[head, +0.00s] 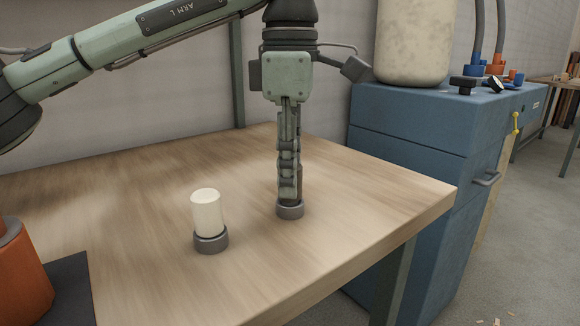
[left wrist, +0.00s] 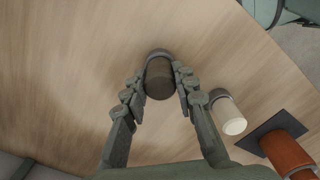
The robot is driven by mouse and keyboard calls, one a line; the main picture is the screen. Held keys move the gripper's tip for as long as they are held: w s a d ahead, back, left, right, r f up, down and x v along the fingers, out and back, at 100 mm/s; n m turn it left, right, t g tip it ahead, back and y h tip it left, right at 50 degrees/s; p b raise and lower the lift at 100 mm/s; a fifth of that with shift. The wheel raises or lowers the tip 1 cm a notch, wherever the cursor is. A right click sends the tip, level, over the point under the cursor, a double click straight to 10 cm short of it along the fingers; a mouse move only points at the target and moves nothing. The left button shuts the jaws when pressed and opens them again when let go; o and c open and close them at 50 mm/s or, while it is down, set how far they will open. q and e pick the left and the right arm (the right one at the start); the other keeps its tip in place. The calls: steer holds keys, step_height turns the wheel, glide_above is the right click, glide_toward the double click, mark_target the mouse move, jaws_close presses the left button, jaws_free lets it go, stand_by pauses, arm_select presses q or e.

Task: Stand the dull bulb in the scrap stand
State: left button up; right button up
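The dull bulb (left wrist: 159,78) is a dark brown-grey cylinder between my left gripper's fingers, upright at a grey ring-shaped stand (head: 290,210) on the table. In the head view the fingers hide most of it. My left gripper (head: 289,190) points straight down over that stand, its fingertips just above the rim. In the left wrist view the fingers (left wrist: 160,76) lie close against both sides of the bulb and look shut on it. Whether the bulb's foot is fully seated is hidden. A pale white bulb (head: 207,211) stands upright in a second grey stand (head: 211,242), to the left. My right gripper is not in view.
An orange cylinder (head: 20,275) stands on a dark mat (head: 68,290) at the table's near left. The wooden table (head: 345,190) is clear around the two stands. A blue cabinet (head: 405,150) with a large pale cylinder (head: 415,40) on top stands beyond the table's right side.

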arm_select(q)
steer(key=o, duration=0.5)
steer(key=shift+o, duration=0.2)
